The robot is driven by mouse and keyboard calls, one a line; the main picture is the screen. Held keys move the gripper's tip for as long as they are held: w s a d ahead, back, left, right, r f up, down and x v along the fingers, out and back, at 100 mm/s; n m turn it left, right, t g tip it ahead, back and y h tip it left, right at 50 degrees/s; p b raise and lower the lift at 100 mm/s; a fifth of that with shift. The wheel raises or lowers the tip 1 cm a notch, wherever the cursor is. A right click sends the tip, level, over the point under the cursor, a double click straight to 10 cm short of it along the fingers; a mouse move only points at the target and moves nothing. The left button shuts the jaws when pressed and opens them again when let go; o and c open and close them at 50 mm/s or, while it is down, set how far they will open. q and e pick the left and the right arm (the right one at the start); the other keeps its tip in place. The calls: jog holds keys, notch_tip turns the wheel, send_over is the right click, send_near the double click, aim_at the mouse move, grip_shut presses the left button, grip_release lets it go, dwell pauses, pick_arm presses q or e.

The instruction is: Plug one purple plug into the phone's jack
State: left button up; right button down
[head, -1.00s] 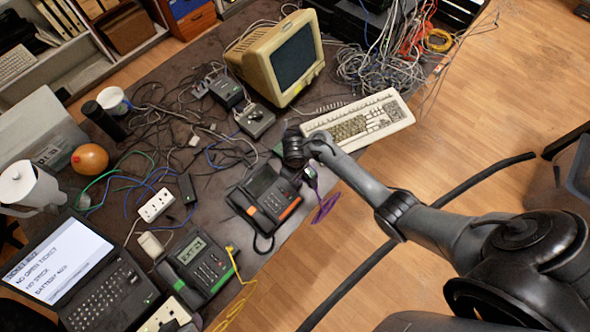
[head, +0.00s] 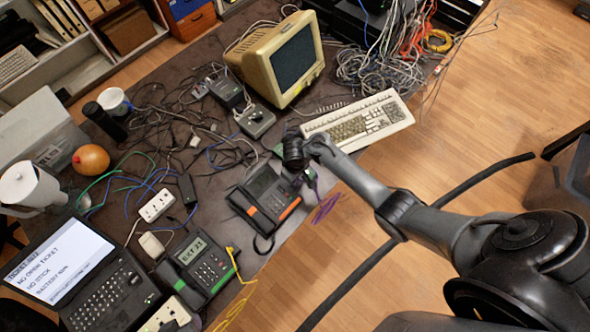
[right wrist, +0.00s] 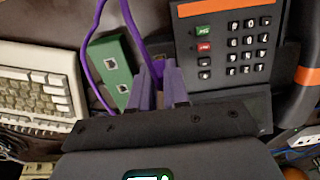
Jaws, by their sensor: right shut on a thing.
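The desk phone with the orange stripe (head: 265,203) lies near the desk's front edge. Its keypad side (right wrist: 235,48) shows at the upper right of the right wrist view; I cannot make out its jack. My right gripper (head: 308,178) is just right of this phone, and its fingers (right wrist: 160,78) are close together beside the phone's edge. It is shut on what seems to be a purple plug, mostly hidden between the fingers. A purple cable (right wrist: 97,45) loops up from there and hangs past the desk edge in the head view (head: 325,208). My left gripper is not in view.
A green box with two ports (right wrist: 112,72) sits left of my right fingers. A beige keyboard (head: 358,120) and old monitor (head: 283,60) stand behind. A second phone (head: 198,265) and a laptop (head: 95,300) are at the left. Tangled cables cover the desk's middle.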

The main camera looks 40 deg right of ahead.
dwell(0.6)
jog(key=shift+f, duration=0.45)
dwell(0.9)
jog(key=shift+f, duration=0.3)
jog(key=c, duration=1)
grip_release()
jog(key=shift+c, duration=0.2)
notch_tip(320, 180, up, 9)
jog(key=p, duration=0.4)
jog(key=shift+r+p, duration=0.35)
jog(key=shift+r, duration=0.55)
